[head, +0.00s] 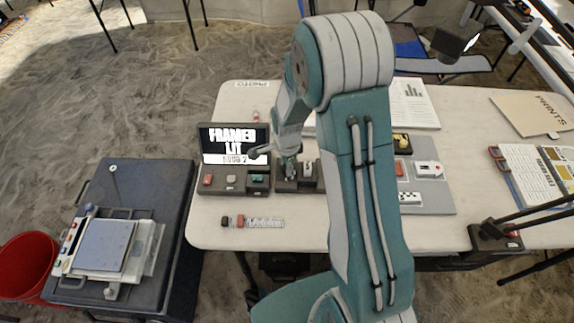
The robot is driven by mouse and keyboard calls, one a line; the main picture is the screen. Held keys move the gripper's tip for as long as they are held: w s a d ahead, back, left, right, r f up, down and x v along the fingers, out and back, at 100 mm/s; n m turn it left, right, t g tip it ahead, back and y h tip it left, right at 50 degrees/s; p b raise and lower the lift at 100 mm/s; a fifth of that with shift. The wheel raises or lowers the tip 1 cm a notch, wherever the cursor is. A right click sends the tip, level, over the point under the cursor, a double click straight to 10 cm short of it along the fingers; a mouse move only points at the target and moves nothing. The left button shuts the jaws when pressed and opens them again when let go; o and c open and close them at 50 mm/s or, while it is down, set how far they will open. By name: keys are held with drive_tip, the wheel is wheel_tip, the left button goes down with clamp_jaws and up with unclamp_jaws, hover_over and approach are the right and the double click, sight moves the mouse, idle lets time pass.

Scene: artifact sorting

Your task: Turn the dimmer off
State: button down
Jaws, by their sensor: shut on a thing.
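A dark control box (308,187), which looks like the dimmer, stands on the white table just right of the lit display. My gripper (291,173) reaches down onto its left half and is shut on a small part there, seemingly the dimmer's knob. The fingers mostly hide that part, so its setting cannot be read. A small pale piece (308,168) stands on the box right of my fingers. My arm covers the box's right end. The display (233,142) is bright and reads "FRAMED LIT" with a smaller line below.
A button panel (232,190) with red, white and green parts is close on the left. A grey board (433,197) with several small artifacts lies right of my arm. A dark cart (163,175) stands left of the table (213,238).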

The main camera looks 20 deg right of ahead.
drive_tip(key=shift+a, duration=0.1)
drive_tip(key=n, duration=1.9)
drive_tip(key=shift+s+n, duration=0.1)
drive_tip(key=shift+n, duration=0.2)
drive_tip(key=n, duration=0.6)
drive_tip(key=shift+f+n, duration=0.1)
drive_tip(key=shift+n, duration=0.3)
drive_tip(key=shift+c, duration=2.4)
unclamp_jaws()
drive_tip(key=shift+o, duration=0.5)
